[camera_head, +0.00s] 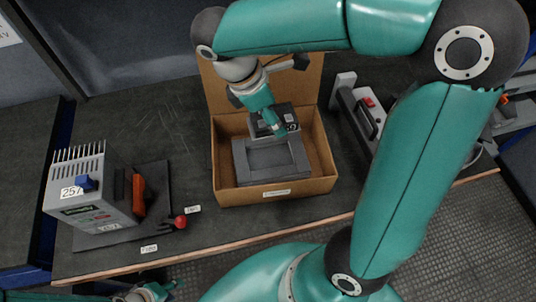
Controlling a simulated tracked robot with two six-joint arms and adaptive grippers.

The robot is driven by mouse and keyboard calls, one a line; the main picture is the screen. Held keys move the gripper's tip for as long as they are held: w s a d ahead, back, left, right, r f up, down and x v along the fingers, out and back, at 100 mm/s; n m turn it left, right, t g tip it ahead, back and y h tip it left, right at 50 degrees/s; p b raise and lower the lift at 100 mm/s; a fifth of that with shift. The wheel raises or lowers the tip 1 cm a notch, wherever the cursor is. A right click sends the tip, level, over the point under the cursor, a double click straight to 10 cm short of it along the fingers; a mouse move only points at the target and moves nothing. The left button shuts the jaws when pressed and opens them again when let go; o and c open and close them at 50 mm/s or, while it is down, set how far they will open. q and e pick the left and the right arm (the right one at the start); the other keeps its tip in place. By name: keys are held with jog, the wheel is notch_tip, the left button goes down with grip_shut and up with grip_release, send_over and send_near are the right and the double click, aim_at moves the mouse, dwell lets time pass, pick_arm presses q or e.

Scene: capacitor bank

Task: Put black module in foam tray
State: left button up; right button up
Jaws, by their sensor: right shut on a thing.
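The grey foam tray (249,177) lies inside an open cardboard box (228,193) on the dark bench, with a rectangular recess in its front part. My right gripper (272,123) reaches down into the box from above and is shut on the black module (291,116), which carries a small white label. The module is at the back part of the tray; the gripper partly hides it, and I cannot tell whether it touches the tray. My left gripper (152,291) is low at the bottom left edge, in front of the bench and away from the box; its fingers are too small to read.
A grey power unit (82,205) with a blue knob and orange-handled part stands on a dark mat at left, beside a red-ended tool (179,221). A grey device (357,113) stands right of the box, partly behind my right arm. Bench between mat and box is mostly clear.

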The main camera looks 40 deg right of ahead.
jog(key=b, duration=0.2)
send_over(274, 162)
jog(key=s+a, duration=0.1)
notch_tip(274, 162, down, 15)
jog(key=shift+a+r, duration=0.1)
notch_tip(274, 162, down, 4)
jog(key=shift+r, duration=0.1)
jog(key=shift+c, duration=0.7)
jog(key=shift+s+a, duration=0.1)
jog(key=shift+s, duration=0.15)
grip_shut()
jog(key=o, duration=1.1)
grip_release()
jog(key=shift+f, duration=0.25)
jog(key=o, duration=0.5)
jog(key=shift+w+f, duration=0.1)
jog(key=shift+r, duration=0.3)
